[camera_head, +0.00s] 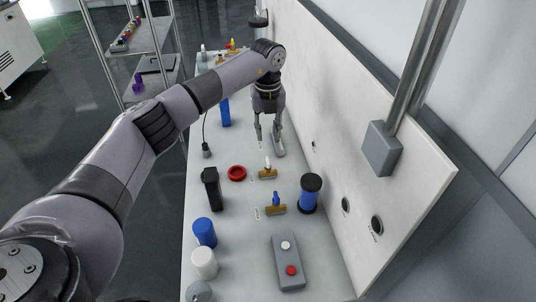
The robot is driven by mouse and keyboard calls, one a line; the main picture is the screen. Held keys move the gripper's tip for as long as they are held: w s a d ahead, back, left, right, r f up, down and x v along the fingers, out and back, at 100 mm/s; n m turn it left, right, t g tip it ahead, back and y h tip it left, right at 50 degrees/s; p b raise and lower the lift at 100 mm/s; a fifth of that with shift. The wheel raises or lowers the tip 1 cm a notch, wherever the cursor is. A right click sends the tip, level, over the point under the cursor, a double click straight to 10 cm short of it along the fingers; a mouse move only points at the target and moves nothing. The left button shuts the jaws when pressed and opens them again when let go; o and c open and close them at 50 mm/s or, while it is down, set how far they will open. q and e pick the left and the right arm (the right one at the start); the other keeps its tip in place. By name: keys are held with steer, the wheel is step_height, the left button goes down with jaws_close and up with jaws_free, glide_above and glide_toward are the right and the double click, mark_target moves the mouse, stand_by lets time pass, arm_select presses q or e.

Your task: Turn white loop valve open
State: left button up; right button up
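A small brass valve with a white handle, which looks like the white loop valve (267,170), sits on the light work surface, just below my gripper in the picture. Its handle is too small to tell its exact shape or whether it is open. My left gripper (269,145) points down, slightly beyond the valve, with its two fingers apart and nothing visible between them. I cannot tell whether a finger touches the valve. My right gripper is not in view.
A grey button box (287,262) is at the front. A white upright panel (400,215) bounds the right side.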

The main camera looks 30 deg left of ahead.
arm_select(q)
glide_above(268, 160)
step_height(268, 160, down, 6)
steer(key=shift+r+p, duration=0.1)
steer(key=shift+p, duration=0.35)
step_height(268, 160, down, 4)
steer(key=shift+r, duration=0.1)
steer(key=shift+f+p, duration=0.3)
steer(key=shift+f, duration=0.15)
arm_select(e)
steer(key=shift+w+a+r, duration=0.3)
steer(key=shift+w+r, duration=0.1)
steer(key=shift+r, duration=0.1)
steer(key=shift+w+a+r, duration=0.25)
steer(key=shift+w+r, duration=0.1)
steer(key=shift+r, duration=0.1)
arm_select(q)
steer(key=shift+c, duration=0.5)
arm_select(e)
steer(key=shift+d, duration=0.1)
arm_select(q)
jaws_close()
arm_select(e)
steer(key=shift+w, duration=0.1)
